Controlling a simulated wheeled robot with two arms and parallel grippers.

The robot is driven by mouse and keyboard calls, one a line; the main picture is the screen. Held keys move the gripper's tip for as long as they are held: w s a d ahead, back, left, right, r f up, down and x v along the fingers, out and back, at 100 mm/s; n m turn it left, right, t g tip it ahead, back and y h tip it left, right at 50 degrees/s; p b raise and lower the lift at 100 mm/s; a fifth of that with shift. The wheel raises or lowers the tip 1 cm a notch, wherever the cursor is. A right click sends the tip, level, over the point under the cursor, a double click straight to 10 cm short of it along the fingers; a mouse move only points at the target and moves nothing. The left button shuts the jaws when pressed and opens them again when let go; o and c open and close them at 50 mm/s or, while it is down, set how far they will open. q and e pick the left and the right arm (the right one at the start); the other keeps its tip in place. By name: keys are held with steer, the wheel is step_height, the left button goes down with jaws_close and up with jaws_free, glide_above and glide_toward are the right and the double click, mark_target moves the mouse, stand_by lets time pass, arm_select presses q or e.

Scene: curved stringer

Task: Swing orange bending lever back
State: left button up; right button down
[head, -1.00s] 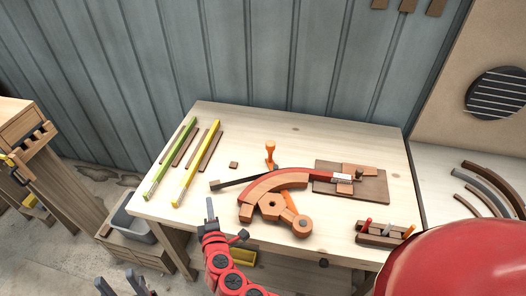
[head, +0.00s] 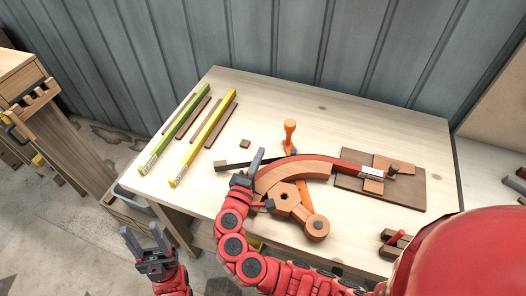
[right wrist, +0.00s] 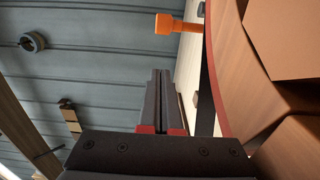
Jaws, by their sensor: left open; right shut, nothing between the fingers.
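The orange bending lever (head: 290,133) stands with its knob upright behind the curved wooden form (head: 292,172), near the middle of the bench. Its knob also shows at the top of the right wrist view (right wrist: 178,24). A red strip (head: 335,164) runs along the form's outer edge. A dark bar (head: 235,163) sticks out to the left. My right gripper (head: 259,155) is shut and empty at the form's left end, left of and nearer than the lever. Whether it touches the bar is unclear. My left gripper (head: 142,236) is open and empty in front of the bench's left corner.
Green (head: 175,130) and yellow (head: 203,138) bars lie on the bench's left side. A brown board with a clamp block (head: 410,188) is at right. A small tool rack (head: 392,245) stands at front right, partly hidden by my red body. The back of the bench is clear.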

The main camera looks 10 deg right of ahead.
steer(key=p+x, duration=0.1)
steer(key=x, duration=0.2)
steer(key=d+p+x, duration=0.1)
steer(key=x, duration=0.2)
steer(key=s+p+x, duration=0.1)
steer(key=x, duration=0.2)
steer(key=shift+w+d+r+p, duration=0.1)
steer(key=shift+d+r+p, duration=0.05)
steer(key=shift+d+p, duration=0.25)
steer(key=shift+w+d, duration=0.1)
steer(key=shift+d, duration=0.55)
steer(key=shift+f, duration=0.2)
